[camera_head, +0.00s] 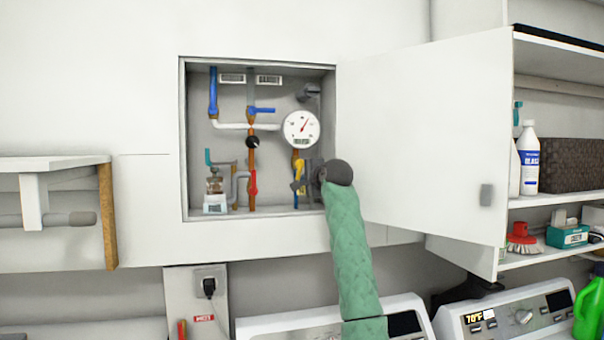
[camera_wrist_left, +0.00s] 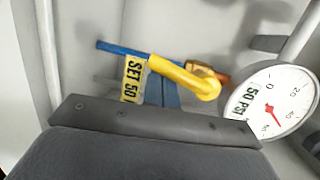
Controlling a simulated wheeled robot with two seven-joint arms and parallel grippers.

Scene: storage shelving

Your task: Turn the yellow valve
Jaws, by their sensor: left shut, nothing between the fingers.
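The yellow valve (camera_head: 299,169) is on the pipe below the round gauge, inside the open wall box. In the left wrist view the yellow valve handle (camera_wrist_left: 185,76) is a bent lever close ahead, with a blue pipe on one side and an orange pipe on the other. A yellow tag (camera_wrist_left: 133,78) reading "SET 50" hangs beside it. My left gripper (camera_head: 298,187) is at the lower right of the box, shut and empty, close to the valve. I cannot tell whether it touches the handle. My right gripper is not in view.
The gauge (camera_head: 301,128) is just above the valve. Red (camera_head: 253,183) and blue (camera_head: 263,110) valve handles are farther left in the box. The open box door (camera_head: 425,130) stands to the right of my left arm. Washing machines (camera_head: 505,315) are below.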

